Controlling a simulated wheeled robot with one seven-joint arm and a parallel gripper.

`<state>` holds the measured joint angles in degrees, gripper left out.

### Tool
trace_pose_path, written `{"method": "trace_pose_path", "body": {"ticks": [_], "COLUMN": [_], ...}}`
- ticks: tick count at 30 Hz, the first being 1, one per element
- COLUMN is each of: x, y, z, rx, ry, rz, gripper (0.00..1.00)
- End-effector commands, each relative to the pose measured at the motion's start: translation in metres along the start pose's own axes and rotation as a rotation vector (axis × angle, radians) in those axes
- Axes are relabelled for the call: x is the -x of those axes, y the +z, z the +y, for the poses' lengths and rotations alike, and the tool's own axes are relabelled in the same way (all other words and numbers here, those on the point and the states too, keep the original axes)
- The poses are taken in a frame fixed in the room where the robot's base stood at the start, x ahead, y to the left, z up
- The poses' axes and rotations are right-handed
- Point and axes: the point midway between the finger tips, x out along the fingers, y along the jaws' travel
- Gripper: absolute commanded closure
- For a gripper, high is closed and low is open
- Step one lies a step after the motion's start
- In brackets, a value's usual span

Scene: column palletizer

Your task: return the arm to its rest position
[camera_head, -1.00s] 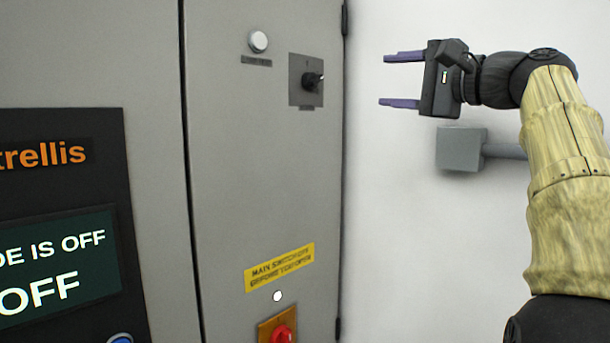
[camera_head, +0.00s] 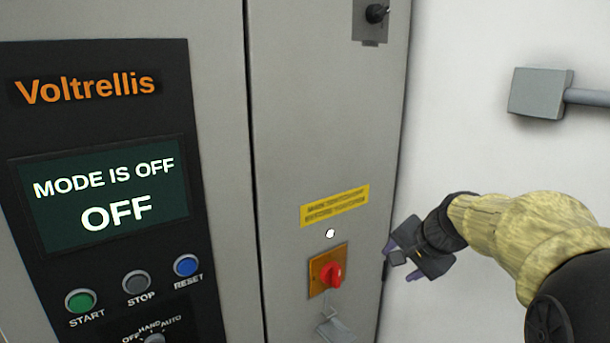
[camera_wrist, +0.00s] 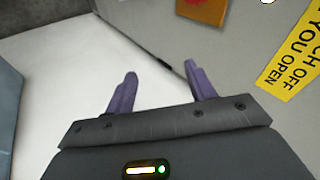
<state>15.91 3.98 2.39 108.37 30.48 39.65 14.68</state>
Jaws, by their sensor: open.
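My gripper (camera_head: 402,262) is in the head view at the right edge of the grey cabinet, right of the red main switch, and holds nothing. In the wrist view its two purple fingers (camera_wrist: 160,88) stand apart with nothing between them. My arm reaches in from the right of the head view in a yellowish sleeve, bent downward compared with the wall box. Whether the fingertips touch the cabinet cannot be told.
The cabinet (camera_head: 320,120) carries a red rotary switch (camera_head: 332,275) on an orange plate, a yellow label (camera_head: 335,205) and a black selector (camera_head: 376,13). A dark panel (camera_head: 100,130) reads "MODE IS OFF". A grey wall box (camera_head: 538,93) is at upper right; white wall lies between.

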Motion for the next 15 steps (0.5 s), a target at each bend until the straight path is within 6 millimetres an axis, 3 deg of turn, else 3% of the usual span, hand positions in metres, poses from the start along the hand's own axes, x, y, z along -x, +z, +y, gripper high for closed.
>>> {"method": "trace_pose_path", "body": {"ticks": [1,6,12,15], "x": [-0.012,-0.041,-0.055,-0.056], "y": [0.021,0.082,0.152,0.177], "z": [0.016,0.072,0.139,0.163], "rx": [0.062,0.304,0.622,0.751], "ry": [0.05,0.195,0.312,0.34], "rz": [-0.022,-0.088,-0.192,-0.238], "gripper": [0.45,0.45,0.45,0.45]}}
